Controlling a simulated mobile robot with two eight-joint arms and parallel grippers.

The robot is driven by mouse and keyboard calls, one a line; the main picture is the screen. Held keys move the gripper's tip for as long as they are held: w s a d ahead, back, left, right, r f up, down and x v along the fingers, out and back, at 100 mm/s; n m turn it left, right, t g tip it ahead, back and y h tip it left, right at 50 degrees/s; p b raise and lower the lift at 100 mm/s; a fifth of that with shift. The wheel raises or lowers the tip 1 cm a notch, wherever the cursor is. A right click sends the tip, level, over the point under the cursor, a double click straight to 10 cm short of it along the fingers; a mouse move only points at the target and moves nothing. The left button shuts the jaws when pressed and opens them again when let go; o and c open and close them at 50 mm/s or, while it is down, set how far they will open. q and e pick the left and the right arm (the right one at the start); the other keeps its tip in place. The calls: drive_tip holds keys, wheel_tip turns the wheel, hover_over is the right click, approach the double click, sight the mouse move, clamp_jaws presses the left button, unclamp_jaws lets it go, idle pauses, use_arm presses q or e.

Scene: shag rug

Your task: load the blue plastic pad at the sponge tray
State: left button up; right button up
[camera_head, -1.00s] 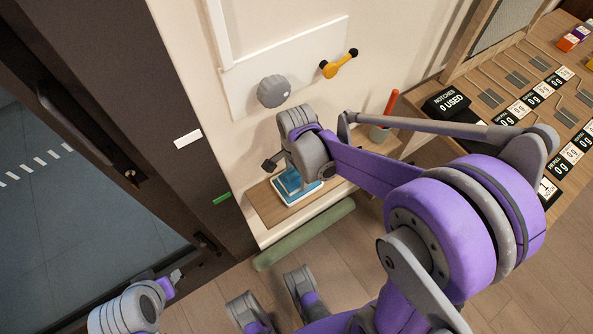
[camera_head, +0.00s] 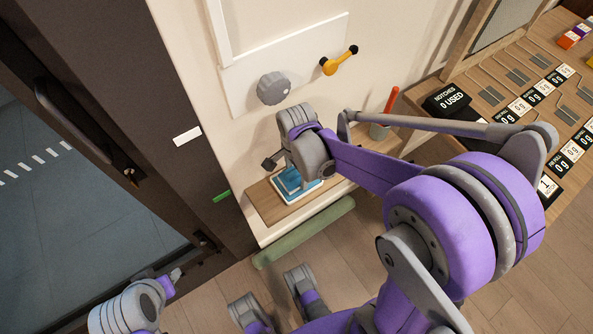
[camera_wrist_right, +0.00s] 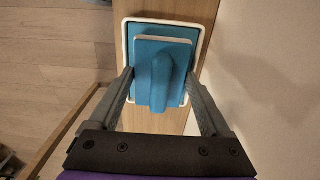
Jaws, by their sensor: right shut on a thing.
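The blue plastic pad (camera_wrist_right: 154,75), with a raised ridge along its middle, lies between the fingers of my right gripper (camera_wrist_right: 160,92) in the right wrist view. The gripper is shut on it. The pad is over the sponge tray, a shallow tray with a white rim (camera_wrist_right: 122,60) and blue inside; whether it rests on the tray floor I cannot tell. In the head view the tray (camera_head: 313,192) sits on a wooden ledge, and my right wrist partly hides it and the pad (camera_head: 288,181). My left gripper (camera_head: 174,275) is small at lower left; its opening is unclear.
The wooden ledge (camera_head: 262,203) has a green padded bar (camera_head: 305,232) along its front. A grey knob (camera_head: 273,88) and yellow handle (camera_head: 338,61) are on the wall above. A cup with a red-handled tool (camera_head: 390,102) stands right. A dark door is at left.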

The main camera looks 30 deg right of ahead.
drive_tip(key=shift+f+b, duration=0.3)
drive_tip(key=shift+f, duration=0.15)
idle(1.1)
drive_tip(key=shift+r, duration=0.15)
